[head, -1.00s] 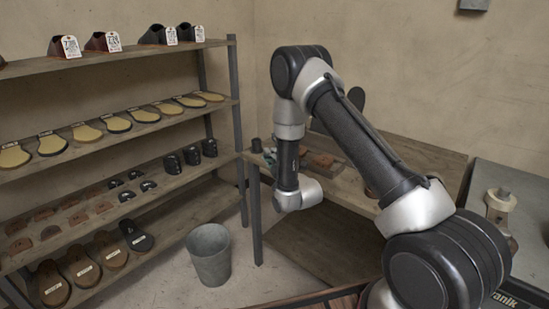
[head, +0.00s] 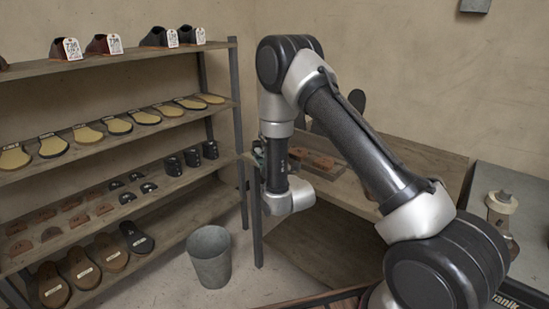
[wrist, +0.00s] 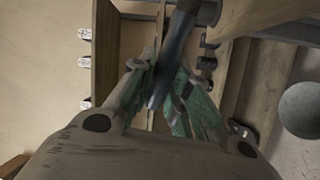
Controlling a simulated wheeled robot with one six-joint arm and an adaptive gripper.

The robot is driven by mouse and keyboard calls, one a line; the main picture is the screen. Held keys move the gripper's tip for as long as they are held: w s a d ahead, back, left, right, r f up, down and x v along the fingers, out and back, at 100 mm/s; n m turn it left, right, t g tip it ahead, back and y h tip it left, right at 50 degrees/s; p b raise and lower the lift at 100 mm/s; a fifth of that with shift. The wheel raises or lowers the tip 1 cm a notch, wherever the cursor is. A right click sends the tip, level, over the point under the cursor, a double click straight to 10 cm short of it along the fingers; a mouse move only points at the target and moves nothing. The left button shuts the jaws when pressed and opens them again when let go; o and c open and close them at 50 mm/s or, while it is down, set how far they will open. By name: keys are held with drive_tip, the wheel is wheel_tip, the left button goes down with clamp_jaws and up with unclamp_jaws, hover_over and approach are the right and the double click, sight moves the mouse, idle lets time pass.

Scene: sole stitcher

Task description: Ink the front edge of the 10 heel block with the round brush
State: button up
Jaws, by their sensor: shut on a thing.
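My gripper (wrist: 165,95), with green finger pads, is shut on a long dark thing in the wrist view, which looks like the round brush (wrist: 180,45). Its far end runs up toward the top of that view, and its tip cannot be made out. In the head view only a bit of green from my gripper (head: 258,152) shows beside my wrist, at the left end of the bench. Reddish-brown blocks (head: 322,162) lie on the bench to its right. I cannot read any number on them, so which is the 10 heel block cannot be told.
The wooden bench (head: 345,185) stands against the back wall. A shelf rack (head: 200,104) with soles, small heel pieces and tagged heels fills the left. A grey bucket (head: 210,257) stands on the floor between them. A machine (head: 502,205) stands at right.

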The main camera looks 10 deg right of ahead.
idle(0.3)
drive_tip(key=w+d+f+n+g+y, duration=0.1)
drive_tip(key=w+d+f+n+y, duration=0.1)
drive_tip(key=d+f, duration=0.3)
drive_tip(key=shift+w+d+n+y, duration=0.15)
drive_tip(key=shift+n+y, duration=0.55)
drive_tip(key=shift+y, duration=0.1)
drive_tip(key=shift+w+d, duration=0.3)
drive_tip(key=shift+d, duration=0.15)
idle(0.7)
drive_tip(key=shift+a, duration=0.1)
drive_tip(key=shift+s+d, duration=0.85)
drive_tip(key=shift+s, duration=0.15)
idle(1.5)
drive_tip(key=shift+s+d, duration=0.1)
drive_tip(key=shift+s, duration=0.1)
drive_tip(key=s+a+r, duration=0.4)
drive_tip(key=a, duration=0.1)
drive_tip(key=shift+s+a, duration=0.15)
drive_tip(key=shift+a, duration=0.2)
idle(0.4)
